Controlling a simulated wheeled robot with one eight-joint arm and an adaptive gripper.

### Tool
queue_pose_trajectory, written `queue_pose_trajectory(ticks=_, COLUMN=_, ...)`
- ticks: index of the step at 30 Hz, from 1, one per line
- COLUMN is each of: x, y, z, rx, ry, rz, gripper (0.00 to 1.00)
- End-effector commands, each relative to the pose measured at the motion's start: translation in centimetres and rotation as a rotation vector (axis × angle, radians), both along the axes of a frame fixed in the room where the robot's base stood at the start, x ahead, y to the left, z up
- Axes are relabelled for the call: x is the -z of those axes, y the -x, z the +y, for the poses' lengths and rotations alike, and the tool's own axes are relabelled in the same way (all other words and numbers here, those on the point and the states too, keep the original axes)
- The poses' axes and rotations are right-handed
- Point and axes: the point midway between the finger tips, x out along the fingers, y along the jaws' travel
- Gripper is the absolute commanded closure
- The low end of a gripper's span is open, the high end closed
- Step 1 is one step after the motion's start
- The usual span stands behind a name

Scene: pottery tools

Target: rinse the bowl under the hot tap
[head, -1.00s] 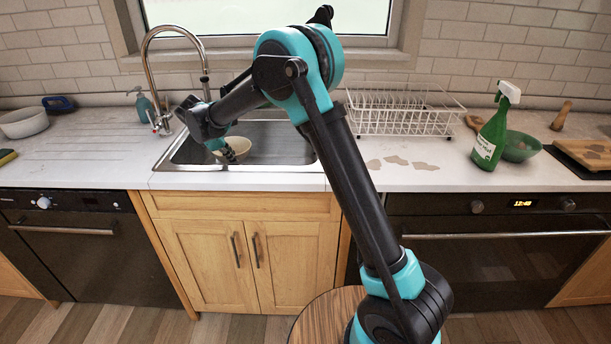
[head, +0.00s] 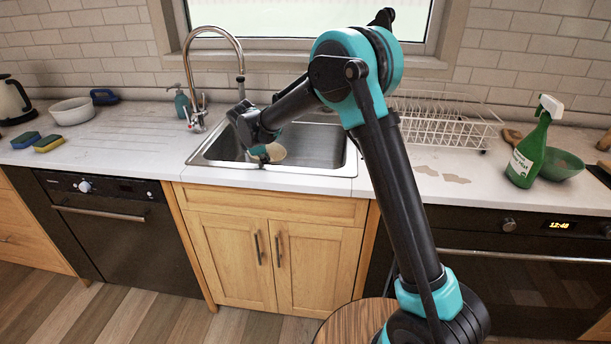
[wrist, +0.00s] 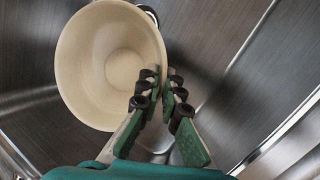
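The cream bowl (head: 276,152) is inside the metal sink (head: 330,158), near its left side. In the wrist view the bowl (wrist: 85,75) shows its empty inside and round base. My gripper (wrist: 160,82) is closed on the bowl's right rim, with one finger inside the wall and one outside. In the head view my gripper (head: 258,152) is partly hidden by my arm. The chrome tap (head: 215,30) arches over the sink from the back left. Its spout end is above and left of the bowl. I see no water stream. The tap handles (head: 197,118) are at its base.
A white bowl (head: 72,111) and sponges (head: 47,144) are on the left counter. A dish rack (head: 440,118), green spray bottle (head: 528,150) and green bowl (head: 563,165) are on the right. The draining area left of the sink is clear.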

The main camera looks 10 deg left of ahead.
Motion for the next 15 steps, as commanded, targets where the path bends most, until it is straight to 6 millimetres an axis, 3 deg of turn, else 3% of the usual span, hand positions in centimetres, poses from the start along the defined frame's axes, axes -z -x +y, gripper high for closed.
queue_pose_trajectory(ticks=15, x=0.6, y=0.1, z=-2.1, rx=-0.001, ry=-0.188, rz=-0.009, gripper=1.0)
